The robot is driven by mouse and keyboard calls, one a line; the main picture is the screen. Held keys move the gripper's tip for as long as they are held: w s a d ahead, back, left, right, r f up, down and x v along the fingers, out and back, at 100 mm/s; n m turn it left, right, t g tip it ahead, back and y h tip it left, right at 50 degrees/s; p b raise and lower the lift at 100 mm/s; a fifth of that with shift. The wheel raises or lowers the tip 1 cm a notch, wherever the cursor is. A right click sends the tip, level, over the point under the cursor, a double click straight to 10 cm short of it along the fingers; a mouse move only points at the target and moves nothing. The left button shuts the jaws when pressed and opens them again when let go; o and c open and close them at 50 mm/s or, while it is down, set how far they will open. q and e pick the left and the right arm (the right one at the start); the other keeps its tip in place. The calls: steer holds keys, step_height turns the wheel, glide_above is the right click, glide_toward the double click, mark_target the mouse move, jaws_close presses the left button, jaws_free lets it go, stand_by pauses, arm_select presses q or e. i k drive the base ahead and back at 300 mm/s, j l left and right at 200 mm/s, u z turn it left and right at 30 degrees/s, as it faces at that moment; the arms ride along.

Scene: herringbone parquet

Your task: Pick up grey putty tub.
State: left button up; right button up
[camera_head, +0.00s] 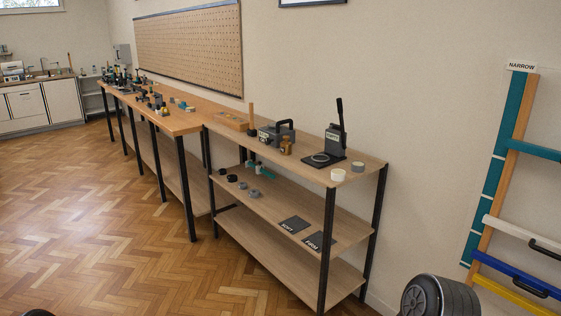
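A small grey round tub (357,167) stands on the right end of the top shelf of the wooden rack (372,179). A cream-white tub (338,175) stands just in front of it, to its left. Two small grey round pieces (254,193) also lie on the middle shelf; at this size I cannot tell whether they are tubs. No label can be read on any of these. Neither of my grippers shows in the head view.
A black upright press (336,142), a brown jar (286,147) and a dark grey machine (270,135) stand on the top shelf. Dark labelled mats (294,225) lie below. A rack with coloured bars (517,233) is at right. The parquet (110,240) in front is clear.

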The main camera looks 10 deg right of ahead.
mark_target(358, 167)
steer(key=i+j+z, duration=0.1)
steer(key=i+z, duration=0.3)
steer(key=i+j+z, duration=0.15)
steer(key=z, duration=0.25)
steer(key=i+j+z, duration=0.65)
steer(key=z, duration=0.15)
steer(key=i+j+z, duration=0.2)
steer(key=j+z, duration=0.25)
steer(key=i+j+z, duration=0.1)
steer(key=j+z, duration=0.7)
steer(key=j, duration=0.2)
steer(key=j+z, duration=0.4)
steer(key=j, duration=0.1)
